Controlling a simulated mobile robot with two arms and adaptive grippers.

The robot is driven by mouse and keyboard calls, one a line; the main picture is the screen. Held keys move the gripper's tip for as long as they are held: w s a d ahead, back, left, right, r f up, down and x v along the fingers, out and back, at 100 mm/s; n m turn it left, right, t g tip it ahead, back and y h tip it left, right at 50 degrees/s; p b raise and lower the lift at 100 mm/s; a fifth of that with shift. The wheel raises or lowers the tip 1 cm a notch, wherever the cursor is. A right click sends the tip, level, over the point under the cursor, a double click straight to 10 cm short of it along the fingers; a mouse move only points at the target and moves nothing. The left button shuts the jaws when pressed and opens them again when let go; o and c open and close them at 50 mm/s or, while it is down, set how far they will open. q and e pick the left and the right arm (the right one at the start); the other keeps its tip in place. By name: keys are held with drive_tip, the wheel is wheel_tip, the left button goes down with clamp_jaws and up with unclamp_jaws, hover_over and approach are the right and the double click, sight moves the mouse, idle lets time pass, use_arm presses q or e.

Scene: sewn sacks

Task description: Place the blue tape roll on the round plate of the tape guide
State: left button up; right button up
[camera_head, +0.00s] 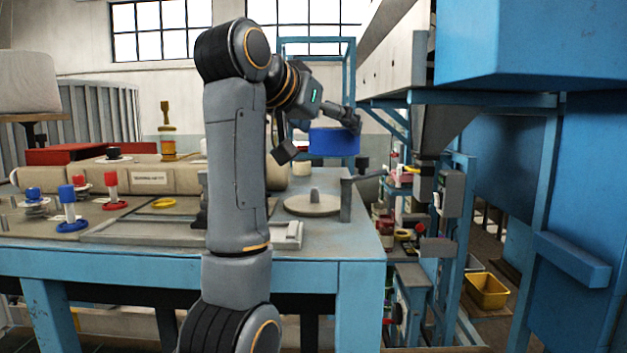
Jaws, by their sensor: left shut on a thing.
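The blue tape roll (334,143) is held in the air above the right end of the blue-framed workbench. My left gripper (345,126) is shut on it; my own arm and wrist hide part of the fingers. The round plate (312,206) of the tape guide is a flat grey disc with a short central peg, lying on the bench top. The roll is above the plate and a little to its right in the picture, clearly apart from it. An upright grey post (346,199) stands just right of the plate. My right gripper is out of view.
The workbench (330,247) carries spools with red and blue parts (68,205) at the left and a yellow ring (164,203) nearer the middle. Blue machinery (575,200) stands close on the right. A yellow bin (486,290) sits low at right.

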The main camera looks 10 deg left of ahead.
use_arm(q)
drive_tip(key=w+a+p, duration=0.1)
drive_tip(key=w+a+f+p, duration=0.1)
drive_tip(key=w, duration=0.1)
drive_tip(key=shift+w+a+f, duration=0.1)
drive_tip(key=shift+a, duration=0.1)
drive_tip(key=w+f+p, duration=0.1)
drive_tip(key=w+f, duration=0.1)
drive_tip(key=w+a+f+p, duration=0.1)
drive_tip(key=w+f, duration=0.1)
drive_tip(key=w+a+f, duration=0.1)
drive_tip(key=w+f, duration=0.1)
drive_tip(key=shift+a+p, duration=0.25)
drive_tip(key=shift+p, duration=0.15)
drive_tip(key=shift+a+f, duration=0.15)
drive_tip(key=shift+f, duration=0.2)
drive_tip(key=f+p, duration=0.2)
drive_tip(key=f, duration=0.1)
drive_tip(key=shift+w+a+p, duration=0.1)
drive_tip(key=shift+w+p, duration=0.15)
drive_tip(key=shift+p, duration=0.15)
drive_tip(key=shift+w+f, duration=0.1)
drive_tip(key=shift+f, duration=0.4)
drive_tip(key=shift+s, duration=0.2)
drive_tip(key=o, duration=1.1)
drive_tip(key=shift+w+f, duration=0.1)
